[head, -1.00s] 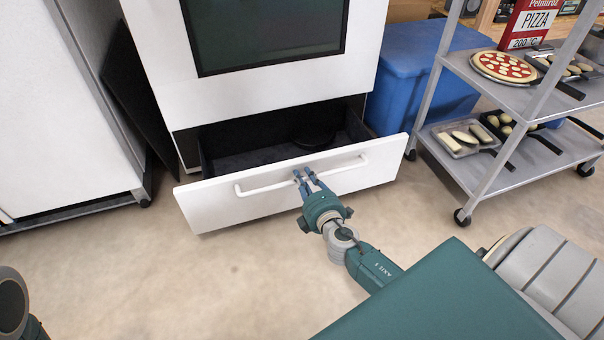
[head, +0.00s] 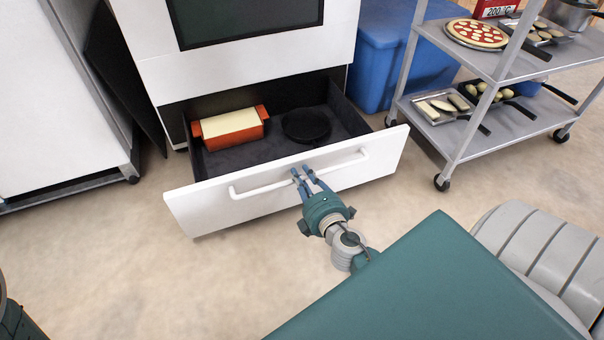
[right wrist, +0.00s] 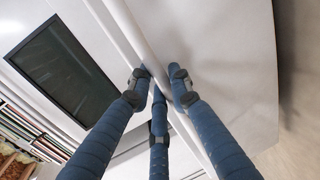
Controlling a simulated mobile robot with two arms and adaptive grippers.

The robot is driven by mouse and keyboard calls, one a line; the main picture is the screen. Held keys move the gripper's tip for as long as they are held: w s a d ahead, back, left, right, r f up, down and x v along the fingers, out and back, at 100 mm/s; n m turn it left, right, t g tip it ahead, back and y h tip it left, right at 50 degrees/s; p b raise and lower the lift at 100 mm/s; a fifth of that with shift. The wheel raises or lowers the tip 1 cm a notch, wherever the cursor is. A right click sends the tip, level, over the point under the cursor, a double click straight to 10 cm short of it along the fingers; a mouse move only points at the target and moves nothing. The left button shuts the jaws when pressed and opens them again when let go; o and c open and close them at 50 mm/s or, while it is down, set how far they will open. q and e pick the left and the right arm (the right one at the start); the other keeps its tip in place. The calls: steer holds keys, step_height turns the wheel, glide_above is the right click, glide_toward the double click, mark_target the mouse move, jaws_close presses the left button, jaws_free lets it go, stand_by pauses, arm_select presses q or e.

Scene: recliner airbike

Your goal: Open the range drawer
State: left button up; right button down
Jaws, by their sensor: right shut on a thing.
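The range drawer (head: 385,169) is pulled well out below the white range (head: 240,66). Inside it lie an orange dish with a pale top (head: 231,127) and a dark round pan (head: 306,126). The drawer's white bar handle (head: 255,189) runs across its front. My right gripper (head: 303,177) is shut on the handle near its middle. In the right wrist view its blue fingers (right wrist: 160,80) close around the handle bar (right wrist: 143,42). At the lower left edge of the head view, a dark part of my left arm shows, but its gripper does not.
A grey wheeled cart (head: 467,137) with pizza and pans stands at the right, beside a blue bin (head: 385,65). A white cabinet (head: 55,110) stands at the left. The floor (head: 200,290) before the drawer is clear.

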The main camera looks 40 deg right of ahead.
steer(key=shift+f, duration=0.1)
steer(key=c, duration=1.7)
jaws_free()
steer(key=shift+o, duration=0.2)
steer(key=shift+s, duration=0.1)
steer(key=v, duration=1.2)
